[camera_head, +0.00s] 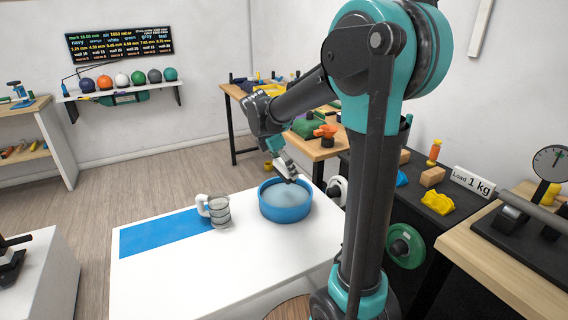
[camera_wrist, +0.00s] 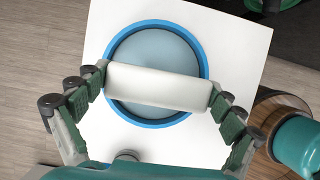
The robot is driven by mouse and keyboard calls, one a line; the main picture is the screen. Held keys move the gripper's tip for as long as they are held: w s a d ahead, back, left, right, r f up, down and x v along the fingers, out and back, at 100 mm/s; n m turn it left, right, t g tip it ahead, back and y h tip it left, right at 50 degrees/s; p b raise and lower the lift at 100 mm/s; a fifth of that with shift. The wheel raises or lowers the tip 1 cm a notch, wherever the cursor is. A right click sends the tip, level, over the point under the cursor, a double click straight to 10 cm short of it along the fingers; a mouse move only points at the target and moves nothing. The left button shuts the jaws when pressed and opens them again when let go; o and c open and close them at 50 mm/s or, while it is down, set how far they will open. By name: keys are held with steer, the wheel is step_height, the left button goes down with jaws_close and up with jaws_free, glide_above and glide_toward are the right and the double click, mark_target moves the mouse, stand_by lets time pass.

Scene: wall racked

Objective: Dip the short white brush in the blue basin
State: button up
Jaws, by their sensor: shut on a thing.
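The blue basin (camera_head: 285,212) stands on the white table and holds a pale, greyish-blue fill. In the wrist view its blue rim (camera_wrist: 152,23) rings the fill. My gripper (camera_wrist: 158,90) is shut on the short white brush (camera_wrist: 150,88), with one finger at each end. The brush's white body lies across the basin in that view. In the head view my gripper (camera_head: 282,165) is at the basin's far side, above the rim. The bristles are hidden in the wrist view, and I cannot tell whether they touch the fill.
A clear, banded mug with a white handle (camera_head: 218,211) stands left of the basin, by a blue mat (camera_head: 160,232). The white table (camera_head: 215,275) is otherwise mostly clear. A dark bench with a yellow piece (camera_head: 438,202) and a green disc (camera_head: 405,246) stands to the right.

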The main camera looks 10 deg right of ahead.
steer(key=shift+f, duration=5.2)
steer(key=shift+r, duration=2.75)
steer(key=shift+r, duration=2.45)
